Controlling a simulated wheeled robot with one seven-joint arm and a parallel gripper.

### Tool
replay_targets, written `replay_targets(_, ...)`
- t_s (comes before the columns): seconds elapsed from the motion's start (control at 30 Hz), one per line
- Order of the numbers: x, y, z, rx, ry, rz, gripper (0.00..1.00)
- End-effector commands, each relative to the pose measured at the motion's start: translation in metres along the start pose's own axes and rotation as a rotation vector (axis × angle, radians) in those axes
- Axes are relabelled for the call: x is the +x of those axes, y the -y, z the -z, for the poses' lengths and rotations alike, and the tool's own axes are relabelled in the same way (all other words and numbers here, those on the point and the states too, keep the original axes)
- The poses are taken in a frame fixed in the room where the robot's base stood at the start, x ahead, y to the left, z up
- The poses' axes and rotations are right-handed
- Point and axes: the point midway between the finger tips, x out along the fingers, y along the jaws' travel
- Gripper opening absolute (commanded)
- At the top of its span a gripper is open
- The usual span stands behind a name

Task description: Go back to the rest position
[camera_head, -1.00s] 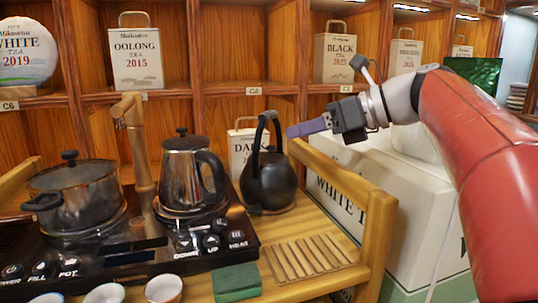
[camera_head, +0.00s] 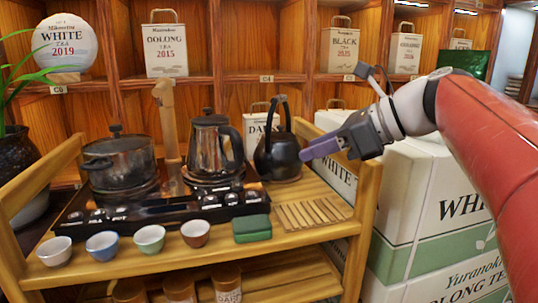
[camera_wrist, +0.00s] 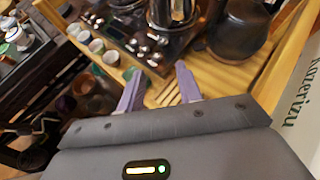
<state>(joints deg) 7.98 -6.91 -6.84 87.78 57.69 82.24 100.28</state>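My gripper (camera_head: 306,154) is held in the air in front of the black kettle (camera_head: 283,150) and above the right side of the wooden tea cart (camera_head: 364,215). My red and white arm reaches in from the right edge of the head view. In the wrist view the two purple fingers of my gripper (camera_wrist: 158,78) stand apart with nothing between them. Below the fingers lies the slatted wooden rack (camera_wrist: 172,92) on the cart top. The same rack (camera_head: 312,213) shows in the head view.
The cart bears a pot (camera_head: 118,160), a steel kettle (camera_head: 213,145), a black tea stove (camera_head: 160,213), several cups (camera_head: 150,238) and a green block (camera_head: 251,228). White tea boxes (camera_head: 440,190) are stacked at right under my arm. Wooden shelves (camera_head: 255,78) with tea packages stand behind.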

Motion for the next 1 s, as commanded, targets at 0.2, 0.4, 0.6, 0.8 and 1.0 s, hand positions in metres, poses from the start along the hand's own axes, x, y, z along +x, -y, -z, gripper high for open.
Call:
replay_targets(0.2, 0.009, -0.028, 0.042, -0.271, -0.140, 0.022, 0.35)
replay_targets(0.4, 0.015, -0.067, 0.109, -0.697, -0.358, -0.016, 0.35)
replay_targets(0.6, 0.013, -0.120, 0.208, -1.373, -0.656, -0.233, 0.35)
replay_targets(0.8, 0.007, -0.149, 0.277, -1.881, -0.828, -0.519, 0.35)
replay_targets(1.0, 0.004, -0.156, 0.298, -2.054, -0.873, -0.642, 0.35)
